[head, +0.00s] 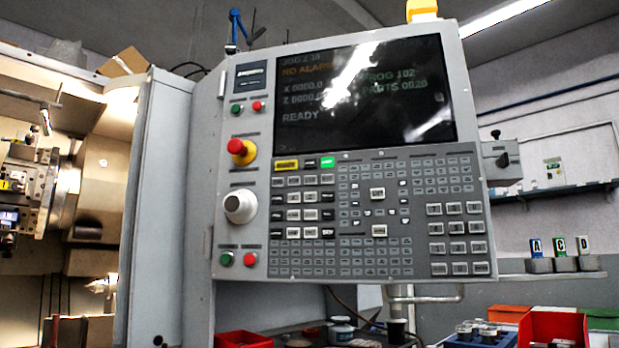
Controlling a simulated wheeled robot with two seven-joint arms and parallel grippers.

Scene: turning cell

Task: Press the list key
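The control panel (340,270) of the machine fills the middle of the head view, slightly tilted. Its key field (385,215) holds many small grey keys with some white and black ones. At the key field's upper left are a yellow key (286,165) and a lit green key (327,162). The key labels are too small to read, so I cannot tell which is the list key. The screen (350,95) above reads "NO ALARM", "PROG 102", "PARTS 0020" and "READY". Neither of my grippers is in view.
Left of the keys are a red emergency button (241,150) on a yellow ring and a white knob (240,206). The open lathe (60,200) is at far left. Below stand a red bin (553,328) and a blue tray (480,338). A handle (425,297) juts under the panel.

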